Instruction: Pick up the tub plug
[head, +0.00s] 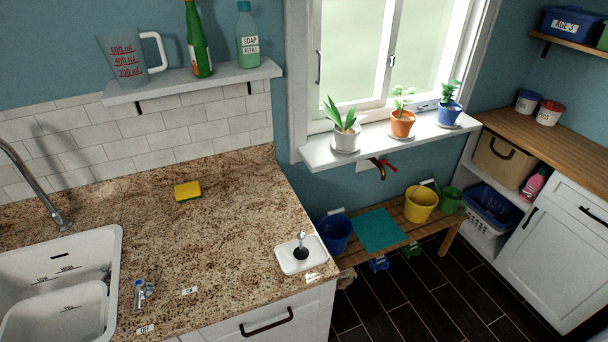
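What looks like the tub plug (301,253) is a small dark piece with a thin upright stem and a knob on top. It stands in a shallow white dish (287,267) at the right front corner of the granite counter (220,235). Nothing covers it from above in the head view. Neither of my grippers shows in this view, so their distance from the plug cannot be told.
A white sink (110,255) with a curved faucet (50,200) is at the left. A small blue-handled valve (146,290) stands beside it. A yellow sponge (187,190) lies farther back. A shelf (200,82) overhangs the back. Counter around the dish is mostly clear.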

